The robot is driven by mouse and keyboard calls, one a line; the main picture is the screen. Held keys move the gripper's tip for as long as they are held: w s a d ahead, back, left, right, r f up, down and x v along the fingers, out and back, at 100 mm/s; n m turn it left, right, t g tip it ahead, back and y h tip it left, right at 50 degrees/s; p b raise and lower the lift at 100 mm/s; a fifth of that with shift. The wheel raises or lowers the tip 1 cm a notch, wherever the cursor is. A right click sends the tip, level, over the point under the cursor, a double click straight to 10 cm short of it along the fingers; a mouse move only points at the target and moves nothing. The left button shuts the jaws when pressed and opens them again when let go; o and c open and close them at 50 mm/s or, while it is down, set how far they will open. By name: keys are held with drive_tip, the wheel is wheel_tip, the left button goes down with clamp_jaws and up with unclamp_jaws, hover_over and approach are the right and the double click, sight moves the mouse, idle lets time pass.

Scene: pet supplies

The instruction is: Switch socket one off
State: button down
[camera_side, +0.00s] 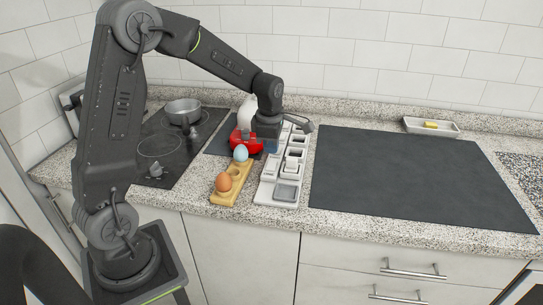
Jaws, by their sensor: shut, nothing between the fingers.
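A white socket strip (268,190) lies on the speckled counter, running away from the front edge. Several square sockets or switches show along it, with a grey square pad (286,192) at its near end. I cannot tell which is socket one or how its switch is set. My gripper (270,146) is shut and empty, low over the left side of the strip towards its far half. It hides part of the strip there. I cannot tell whether its tips touch anything.
A red object (243,143) and a white rounded one (246,114) stand close left of my gripper. A wooden holder (232,185) carries a brown egg (223,182) and a pale blue egg (240,153). A pot (183,111) sits on the black hob. A dark mat (410,180) lies clear at right.

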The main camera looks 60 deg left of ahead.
sight(271, 166)
drive_tip(key=shift+w+a+f, duration=0.1)
drive_tip(key=shift+f, duration=0.9)
drive_tip(key=shift+w+a+f, duration=0.1)
drive_tip(key=shift+f, duration=0.85)
drive_tip(key=shift+f, duration=0.1)
drive_tip(key=shift+f, duration=0.2)
drive_tip(key=shift+s+d, duration=0.1)
drive_tip(key=shift+s+d+r, duration=0.2)
drive_tip(key=shift+s+d, duration=0.3)
drive_tip(key=shift+r, duration=0.15)
